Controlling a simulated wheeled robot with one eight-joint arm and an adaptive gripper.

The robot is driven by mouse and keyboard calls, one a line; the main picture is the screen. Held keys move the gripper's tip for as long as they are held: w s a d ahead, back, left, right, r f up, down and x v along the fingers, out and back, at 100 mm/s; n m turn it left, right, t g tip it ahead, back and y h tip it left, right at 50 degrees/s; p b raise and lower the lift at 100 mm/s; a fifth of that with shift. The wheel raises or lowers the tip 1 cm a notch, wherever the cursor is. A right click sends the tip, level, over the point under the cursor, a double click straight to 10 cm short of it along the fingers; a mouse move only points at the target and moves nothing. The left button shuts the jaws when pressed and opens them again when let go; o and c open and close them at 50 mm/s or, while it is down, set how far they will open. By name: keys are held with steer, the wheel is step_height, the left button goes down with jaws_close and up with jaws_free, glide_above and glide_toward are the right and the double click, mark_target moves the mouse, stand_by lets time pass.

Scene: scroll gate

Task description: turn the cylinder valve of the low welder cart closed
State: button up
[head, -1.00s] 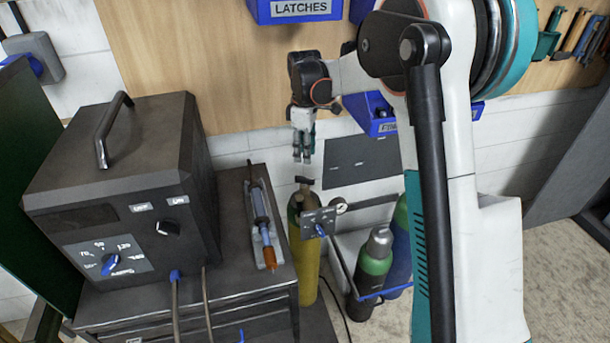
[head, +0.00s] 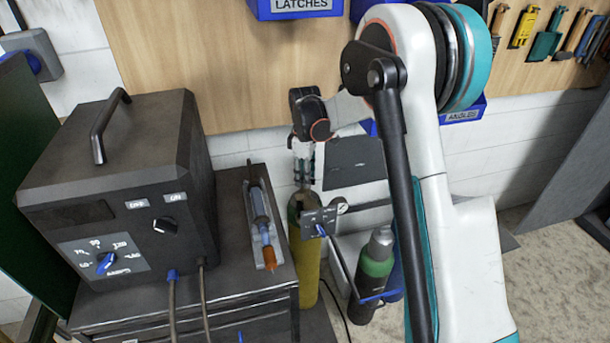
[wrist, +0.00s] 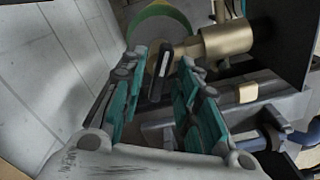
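The yellow gas cylinder (head: 307,268) with a dark green shoulder stands upright to the right of the welder cart (head: 250,300). In the wrist view its green shoulder (wrist: 165,22) and brass valve body (wrist: 225,42) show, with a flat dark valve handle (wrist: 160,68) at the end of the valve. My gripper (head: 304,178) is directly above the cylinder's top. In the wrist view my gripper (wrist: 164,60) is open, its teal fingers on either side of the dark handle, with gaps visible. The handle is largely hidden behind my gripper in the head view.
The welder box (head: 110,190) and a torch (head: 262,225) sit on the cart to the left. A regulator block with a blue lever (head: 319,222) is beside the valve. Blue bins hang above.

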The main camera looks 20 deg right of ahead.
jaws_close()
steer(key=shift+m, duration=0.3)
steer(key=m, duration=1)
steer(key=shift+b, duration=0.4)
steer(key=m, duration=0.4)
steer(key=shift+m, duration=0.3)
steer(key=m, duration=1)
steer(key=shift+m, duration=2.3)
